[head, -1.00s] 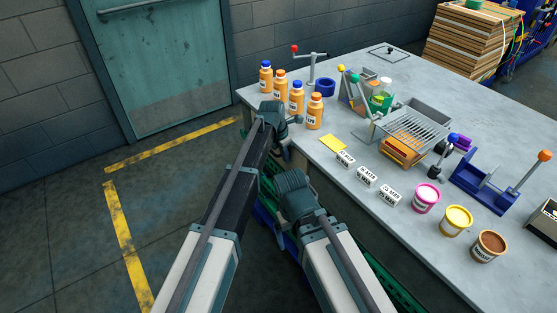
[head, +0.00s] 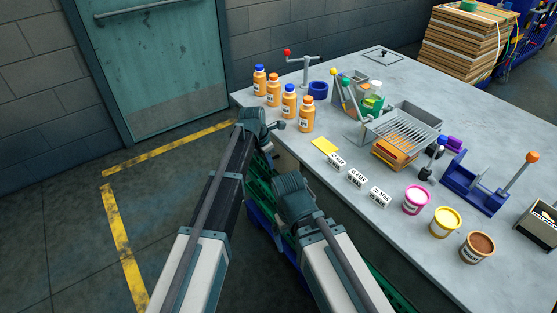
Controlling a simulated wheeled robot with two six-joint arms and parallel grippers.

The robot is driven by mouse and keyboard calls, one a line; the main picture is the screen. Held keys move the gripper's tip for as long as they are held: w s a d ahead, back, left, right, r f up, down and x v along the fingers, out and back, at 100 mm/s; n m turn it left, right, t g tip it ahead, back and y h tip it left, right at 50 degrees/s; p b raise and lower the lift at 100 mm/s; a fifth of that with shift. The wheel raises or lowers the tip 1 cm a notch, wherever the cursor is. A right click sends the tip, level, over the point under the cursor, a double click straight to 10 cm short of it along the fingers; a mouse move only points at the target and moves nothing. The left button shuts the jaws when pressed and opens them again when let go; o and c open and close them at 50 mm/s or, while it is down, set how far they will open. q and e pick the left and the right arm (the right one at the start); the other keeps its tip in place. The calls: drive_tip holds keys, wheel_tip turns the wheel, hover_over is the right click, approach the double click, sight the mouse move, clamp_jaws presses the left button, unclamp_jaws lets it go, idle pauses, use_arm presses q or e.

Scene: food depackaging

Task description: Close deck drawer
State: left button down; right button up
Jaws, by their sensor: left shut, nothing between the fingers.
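I cannot make out a deck drawer for certain. A grey rack with a wire grille (head: 405,128) stands on the table, with an orange block (head: 393,152) under the grille. My left gripper (head: 279,126) is shut and empty at the table's left edge, just in front of the orange bottles (head: 289,102). My right arm ends lower down beside the table front, and its fingers are hidden.
The grey table (head: 470,110) also holds small white labelled blocks (head: 357,179), pink, yellow and brown tubs (head: 445,222), and a blue lever stand (head: 474,190). A green crate (head: 262,195) is below the table edge. Floor at left is clear.

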use_arm(q)
drive_tip(key=p+v, duration=0.7)
drive_tip(key=v, duration=0.2)
drive_tip(key=shift+a, duration=0.1)
drive_tip(key=s+a+m+y, duration=0.1)
drive_tip(key=s+a+m, duration=0.6)
drive_tip(key=s+m, duration=0.45)
drive_tip(key=s+a+m+y, duration=0.1)
drive_tip(key=s+a+m, duration=0.6)
drive_tip(key=s+m, duration=0.5)
drive_tip(key=s+d+m+g+y, duration=0.1)
drive_tip(key=s+d+m, duration=0.4)
drive_tip(key=d, duration=0.5)
drive_tip(key=shift+d+f+g+y, duration=0.2)
drive_tip(key=shift+d+g+y, duration=0.1)
drive_tip(key=shift+d+g, duration=0.1)
